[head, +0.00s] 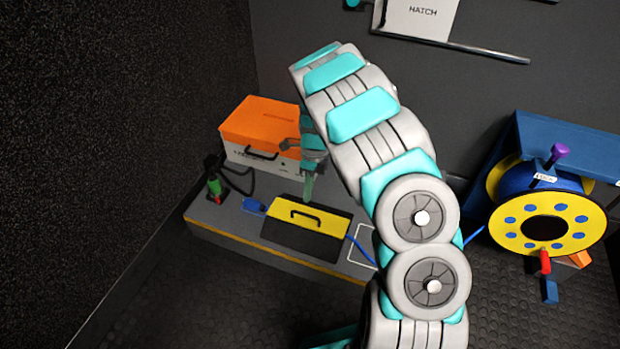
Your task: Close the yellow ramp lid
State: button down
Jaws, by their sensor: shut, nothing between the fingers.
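The yellow ramp lid (290,211) has a dark bar handle on its face and sits at the back edge of the black ramp base (302,241) on the grey ledge. Its exact hinge angle is hard to tell from this view. A blue cable (358,250) emerges at the ramp's right side, and a blue connector (254,206) sits at its left. My gripper (308,197) points down just above and behind the lid's upper edge. Its fingers are shut and hold nothing. I cannot tell whether they touch the lid.
An orange-topped white box (262,128) stands behind the ramp, close to my gripper. A green and black device (214,184) with a black cable is at left. A blue and yellow cable reel (545,220) stands at right. A white outline (362,243) marks the ledge right of the ramp.

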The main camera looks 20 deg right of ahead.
jog(key=shift+x, duration=2.35)
